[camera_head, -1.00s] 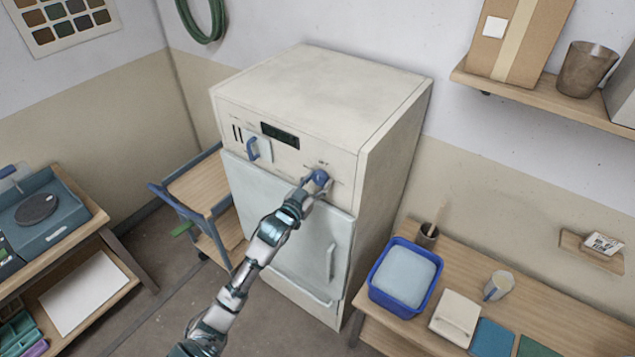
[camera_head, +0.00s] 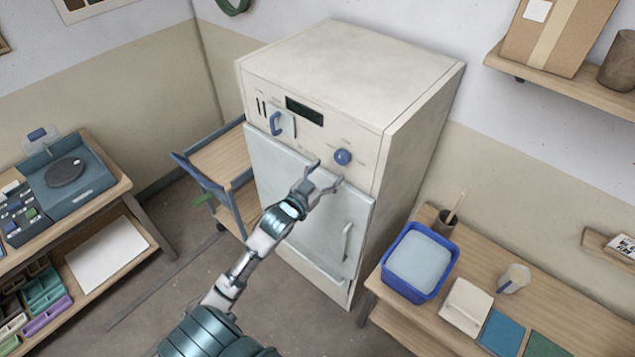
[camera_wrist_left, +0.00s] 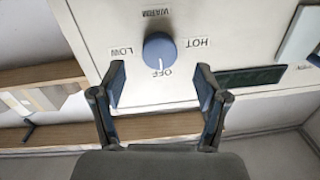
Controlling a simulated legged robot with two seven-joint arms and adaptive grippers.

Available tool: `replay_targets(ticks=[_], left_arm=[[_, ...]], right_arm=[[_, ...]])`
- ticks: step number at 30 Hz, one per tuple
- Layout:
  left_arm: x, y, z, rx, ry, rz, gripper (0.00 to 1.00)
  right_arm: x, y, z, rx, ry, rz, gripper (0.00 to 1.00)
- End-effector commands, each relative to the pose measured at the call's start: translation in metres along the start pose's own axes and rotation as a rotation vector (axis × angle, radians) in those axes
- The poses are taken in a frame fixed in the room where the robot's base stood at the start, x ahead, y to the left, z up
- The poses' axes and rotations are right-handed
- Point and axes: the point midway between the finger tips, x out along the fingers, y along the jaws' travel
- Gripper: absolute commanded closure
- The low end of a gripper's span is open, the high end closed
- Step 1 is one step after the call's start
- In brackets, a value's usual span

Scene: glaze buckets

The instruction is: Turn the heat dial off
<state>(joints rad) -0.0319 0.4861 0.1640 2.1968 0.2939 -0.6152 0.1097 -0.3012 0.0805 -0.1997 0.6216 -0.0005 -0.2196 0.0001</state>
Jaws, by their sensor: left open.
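The heat dial (camera_head: 343,157) is a round blue knob on the upper front panel of the cream kiln cabinet (camera_head: 350,60). In the left wrist view the dial (camera_wrist_left: 160,50) has the labels WARM, HOT, LOW and OFF around it, upside down or turned in the picture. Its white mark points to OFF. My left gripper (camera_head: 328,177) is open and empty, just in front of and below the dial, apart from it. In the left wrist view its two fingers (camera_wrist_left: 160,93) stand either side, short of the dial. My right gripper is not in view.
A blue handle (camera_head: 276,123) and a dark display (camera_head: 304,110) are on the same panel. A pale door with a handle (camera_head: 347,242) is below. A blue tub (camera_head: 419,261) stands on the right bench, and a cart (camera_head: 222,160) is left of the cabinet.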

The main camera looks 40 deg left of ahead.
Motion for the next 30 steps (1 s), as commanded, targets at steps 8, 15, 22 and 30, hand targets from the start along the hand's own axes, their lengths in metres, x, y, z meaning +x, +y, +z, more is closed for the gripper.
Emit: replay_targets(ticks=[8, 15, 22, 30], left_arm=[[-0.049, 0.0, 0.003, -0.001, -0.005, 0.001, 0.26], [-0.058, 0.0, 0.002, -0.001, -0.004, 0.001, 0.26], [-0.058, 0.0, 0.002, -0.001, -0.003, 0.001, 0.26], [-0.056, -0.001, 0.009, -0.004, -0.014, -0.002, 0.26]], right_arm=[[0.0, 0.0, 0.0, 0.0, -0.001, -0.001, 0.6], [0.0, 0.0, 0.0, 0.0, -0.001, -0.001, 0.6], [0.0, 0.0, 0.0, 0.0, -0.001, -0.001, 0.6], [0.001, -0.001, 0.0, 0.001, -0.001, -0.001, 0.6]])
